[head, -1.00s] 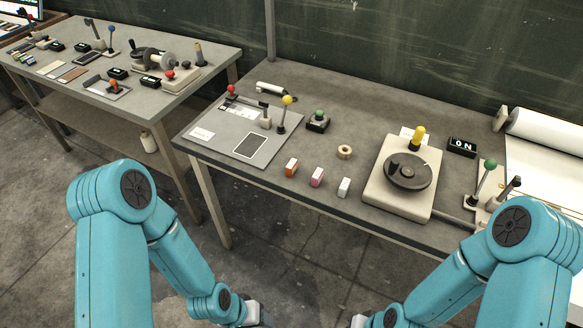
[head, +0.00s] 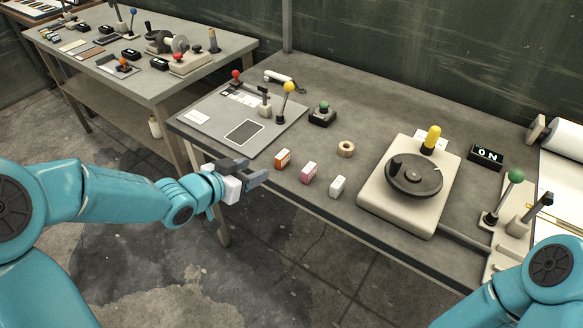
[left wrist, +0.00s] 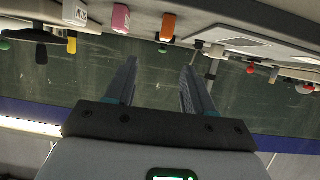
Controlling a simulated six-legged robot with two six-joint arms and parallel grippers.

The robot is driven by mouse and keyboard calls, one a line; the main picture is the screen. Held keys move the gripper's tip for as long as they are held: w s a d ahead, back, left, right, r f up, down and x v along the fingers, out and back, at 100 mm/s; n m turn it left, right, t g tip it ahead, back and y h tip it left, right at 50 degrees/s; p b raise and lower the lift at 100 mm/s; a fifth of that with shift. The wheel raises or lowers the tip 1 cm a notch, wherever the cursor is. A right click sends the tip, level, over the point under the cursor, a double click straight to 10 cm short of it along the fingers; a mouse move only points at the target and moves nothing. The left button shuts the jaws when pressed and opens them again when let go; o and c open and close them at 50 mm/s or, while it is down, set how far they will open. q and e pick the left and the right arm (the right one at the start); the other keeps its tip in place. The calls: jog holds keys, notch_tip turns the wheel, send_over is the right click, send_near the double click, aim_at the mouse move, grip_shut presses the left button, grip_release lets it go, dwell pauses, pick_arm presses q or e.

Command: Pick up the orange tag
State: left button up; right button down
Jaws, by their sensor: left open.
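The orange tag (head: 282,159) stands near the front edge of the grey table, left of a pink tag and a white tag. It also shows in the left wrist view (left wrist: 168,27), at the top, beyond the fingers. My left gripper (head: 252,172) is open and empty at the table's front edge, a little left of the orange tag and apart from it. Its two fingers show in the left wrist view (left wrist: 157,85) with nothing between them. My right gripper is out of view; only part of my right arm shows at the lower right.
The pink tag (head: 309,172) and white tag (head: 337,186) stand close by on the right. A tan ring (head: 346,149) lies behind them. A grey panel with levers (head: 215,118) is at the left. A beige base with a black handwheel (head: 413,176) stands at the right.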

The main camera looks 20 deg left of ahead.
aim_at(284, 156)
pick_arm(q)
jog(key=x, duration=0.3)
jog(key=a+x, duration=0.1)
jog(key=x, duration=0.5)
jog(key=shift+w+a+f, duration=0.2)
jog(key=shift+w+a, duration=0.1)
jog(key=shift+w, duration=0.3)
jog(key=shift+t, duration=0.3)
jog(key=shift+s+d+f+p+x, duration=0.1)
jog(key=shift+x, duration=0.95)
jog(key=shift+s+d+f+p+x, duration=0.1)
jog(key=shift+d+x, duration=0.05)
jog(key=shift+x, duration=0.85)
jog(key=shift+s+d+f+p+x, duration=0.1)
jog(key=shift+x, duration=0.95)
grip_shut()
